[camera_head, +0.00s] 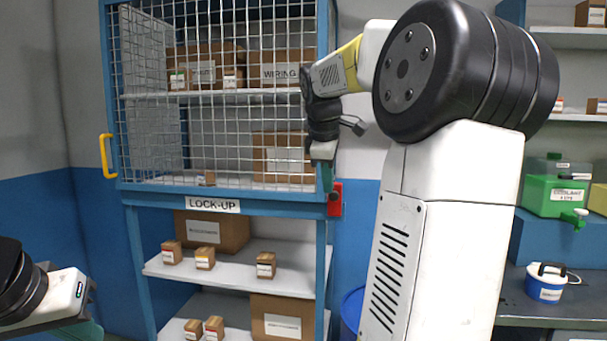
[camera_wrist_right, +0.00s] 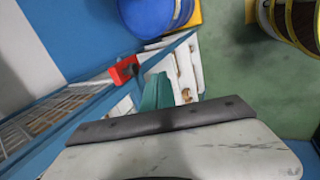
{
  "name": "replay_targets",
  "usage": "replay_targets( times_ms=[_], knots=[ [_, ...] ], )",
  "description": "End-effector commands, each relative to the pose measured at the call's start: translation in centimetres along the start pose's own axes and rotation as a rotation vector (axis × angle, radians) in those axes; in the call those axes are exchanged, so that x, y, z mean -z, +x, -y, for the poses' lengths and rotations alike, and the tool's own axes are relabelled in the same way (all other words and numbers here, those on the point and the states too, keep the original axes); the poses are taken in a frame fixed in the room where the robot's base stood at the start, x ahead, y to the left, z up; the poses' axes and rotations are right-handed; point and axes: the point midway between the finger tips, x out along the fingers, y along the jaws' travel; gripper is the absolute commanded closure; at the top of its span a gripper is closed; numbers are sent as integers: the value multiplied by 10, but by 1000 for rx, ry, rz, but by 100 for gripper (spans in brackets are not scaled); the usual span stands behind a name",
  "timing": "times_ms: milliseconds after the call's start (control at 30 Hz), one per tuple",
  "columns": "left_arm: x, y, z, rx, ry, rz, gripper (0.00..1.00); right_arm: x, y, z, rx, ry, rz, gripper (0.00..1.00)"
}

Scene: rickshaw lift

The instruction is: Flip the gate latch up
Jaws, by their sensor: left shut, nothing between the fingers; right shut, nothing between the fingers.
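The gate is a blue-framed wire mesh door (camera_head: 222,95) on the LOCK-UP cage, with a yellow handle (camera_head: 105,155) at its left. The red latch plate (camera_head: 335,200), with a small dark part on it, sits at the frame's lower right corner. The latch also shows in the right wrist view (camera_wrist_right: 124,70). My right gripper (camera_head: 326,179) is shut and empty, its teal fingers pointing down just above and left of the latch. The fingers (camera_wrist_right: 157,92) appear beside the latch in the wrist view; contact cannot be told. My left gripper (camera_head: 88,331) is shut and empty at the lower left, partly cut off.
Shelves below the LOCK-UP sign (camera_head: 213,205) hold several cardboard boxes. A blue barrel (camera_head: 352,310) stands right of the cage, partly behind my right arm. A workbench with a green container (camera_head: 552,195) and a blue-white pot (camera_head: 546,284) is at the right.

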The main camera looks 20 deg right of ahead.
Motion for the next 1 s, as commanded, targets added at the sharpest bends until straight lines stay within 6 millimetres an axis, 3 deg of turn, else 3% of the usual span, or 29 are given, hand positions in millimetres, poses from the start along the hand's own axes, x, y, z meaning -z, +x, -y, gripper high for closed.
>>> replay_targets(
  times_ms=[100,267,400,533,1000],
  knots=[
    [0,0,0,0,0,0,100,-1,28,1,4,1,2,100],
    [0,0,0,0,0,0,100,0,58,-1,2,3,0,100],
    [0,0,0,0,0,0,100,1,62,-24,0,3,-1,100],
    [0,0,0,0,0,0,100,1,64,-34,0,2,-2,100],
    [0,0,0,0,0,0,100,1,64,-40,-1,2,-2,100]
  ],
)
